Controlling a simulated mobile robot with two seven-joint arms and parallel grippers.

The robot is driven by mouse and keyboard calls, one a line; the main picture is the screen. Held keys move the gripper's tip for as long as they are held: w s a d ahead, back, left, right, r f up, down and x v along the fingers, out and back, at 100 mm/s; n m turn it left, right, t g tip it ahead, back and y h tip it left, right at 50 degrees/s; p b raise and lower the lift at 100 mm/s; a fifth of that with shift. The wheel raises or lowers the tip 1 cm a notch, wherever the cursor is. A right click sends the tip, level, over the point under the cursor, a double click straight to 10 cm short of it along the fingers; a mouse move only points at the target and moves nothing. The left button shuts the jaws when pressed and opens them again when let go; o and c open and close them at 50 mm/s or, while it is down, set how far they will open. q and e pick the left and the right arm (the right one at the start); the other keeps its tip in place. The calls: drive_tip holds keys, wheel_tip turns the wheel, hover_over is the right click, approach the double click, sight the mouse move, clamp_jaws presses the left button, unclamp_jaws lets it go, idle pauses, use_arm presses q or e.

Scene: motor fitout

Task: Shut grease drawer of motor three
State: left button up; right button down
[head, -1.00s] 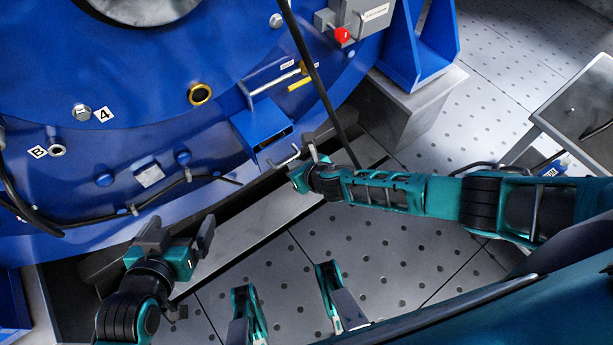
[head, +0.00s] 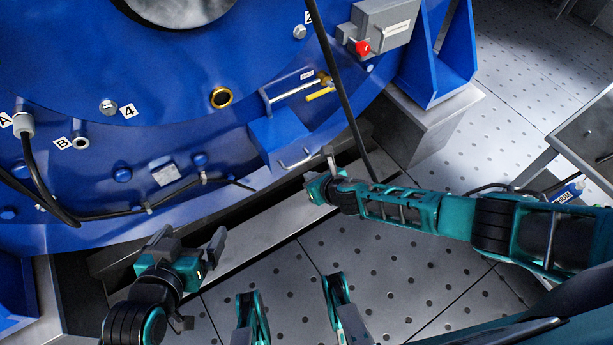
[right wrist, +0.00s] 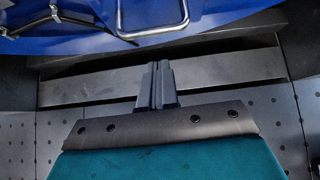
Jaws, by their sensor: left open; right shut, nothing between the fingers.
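The grease drawer (head: 280,137) is a blue box low on the blue motor housing. Its bent silver handle (head: 297,161) is on the front, and it also shows at the top of the right wrist view (right wrist: 152,36). No open drawer interior shows now; the drawer looks pushed in. My right gripper (head: 330,160) is shut and empty, just right of the handle in the head view. In the right wrist view its closed fingers (right wrist: 158,82) point toward the handle, apparently with a gap. My left gripper (head: 190,242) is open and empty, away from the drawer at lower left.
A black cable (head: 343,90) hangs down just right of the drawer. A grey box with a red knob (head: 362,47) is above. A metal step (head: 255,232) runs along the motor's foot. The perforated floor (head: 385,270) in front is mostly clear.

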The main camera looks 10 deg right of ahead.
use_arm(q)
wheel_tip(320, 180, up, 6)
drive_tip(key=p, duration=0.6)
drive_tip(key=shift+a, duration=0.15)
use_arm(e)
drive_tip(key=v, duration=1)
drive_tip(key=shift+s, duration=0.4)
drive_tip(key=s+a+r+m+y+p, duration=0.2)
drive_tip(key=s+a+r+m+p, duration=0.55)
drive_tip(key=m, duration=0.75)
use_arm(q)
wheel_tip(320, 180, up, 5)
drive_tip(key=s+a+y+p, duration=0.1)
drive_tip(key=s+a+p, duration=0.1)
drive_tip(key=a, duration=0.1)
drive_tip(key=shift+r, duration=0.2)
use_arm(e)
drive_tip(key=s+d+r+m+h, duration=0.1)
drive_tip(key=d+r+m, duration=0.4)
drive_tip(key=m, duration=0.6)
drive_tip(key=s+d+r+m+t+h, duration=0.1)
drive_tip(key=s+d+r+m+h, duration=0.1)
drive_tip(key=d+r+m, duration=0.3)
wheel_tip(320, 180, up, 3)
drive_tip(key=m, duration=0.6)
drive_tip(key=shift+s+d+r+m+t+h, duration=0.2)
drive_tip(key=shift+s+d+m+t+h, duration=0.1)
drive_tip(key=shift+d+m, duration=0.1)
